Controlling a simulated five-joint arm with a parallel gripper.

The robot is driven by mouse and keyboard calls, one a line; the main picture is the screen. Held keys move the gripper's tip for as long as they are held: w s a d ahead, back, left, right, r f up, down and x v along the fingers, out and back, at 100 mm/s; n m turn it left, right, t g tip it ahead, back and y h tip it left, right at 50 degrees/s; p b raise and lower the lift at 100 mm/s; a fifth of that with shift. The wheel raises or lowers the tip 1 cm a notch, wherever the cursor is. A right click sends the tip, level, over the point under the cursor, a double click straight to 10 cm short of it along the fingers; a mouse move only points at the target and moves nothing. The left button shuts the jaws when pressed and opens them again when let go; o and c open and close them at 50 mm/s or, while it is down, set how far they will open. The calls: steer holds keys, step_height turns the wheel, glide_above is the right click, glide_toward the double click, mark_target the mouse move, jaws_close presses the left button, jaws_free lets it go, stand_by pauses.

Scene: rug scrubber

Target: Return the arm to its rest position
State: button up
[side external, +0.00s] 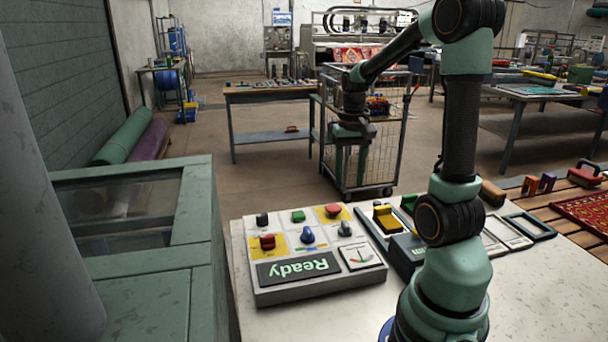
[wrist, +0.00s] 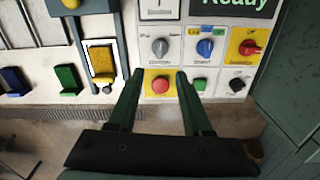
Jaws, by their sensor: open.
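My gripper (side external: 350,163) hangs in the air beyond the far edge of the control panel (side external: 318,284), with its fingers pointing down. It is open and holds nothing. In the wrist view, its two fingers (wrist: 158,78) are spread apart, and a red button (wrist: 160,85) on a yellow square shows between the tips. The panel's display (side external: 299,267) reads "Ready". The panel carries a blue knob (side external: 307,235), a grey knob (side external: 345,229), a red knob (side external: 267,242) on yellow, a green button (side external: 298,216) and a black switch (side external: 262,219). My arm is bent at the elbow, reaching out to the left.
A yellow block (side external: 386,217) stands on a unit right of the panel. A green cabinet (side external: 134,298) with a glass top is at the left. A wire cart (side external: 378,150) stands behind my gripper. A patterned red rug (side external: 588,212) lies at the right edge. Air above the panel is clear.

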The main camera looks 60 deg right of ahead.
steer(key=a+r+n+t, duration=0.2)
steer(key=a+n, duration=0.1)
steer(key=a, duration=0.4)
steer(key=w+a+r+n+t, duration=0.1)
steer(key=a+r+n, duration=0.1)
steer(key=a, duration=0.6)
steer(key=w+a+r+n+t, duration=0.1)
steer(key=a+r+n+t, duration=0.1)
steer(key=a+n, duration=0.3)
steer(key=a, duration=0.3)
steer(key=shift+w+a+r+t, duration=0.2)
steer(key=shift+r+t, duration=0.1)
steer(key=shift+r, duration=0.1)
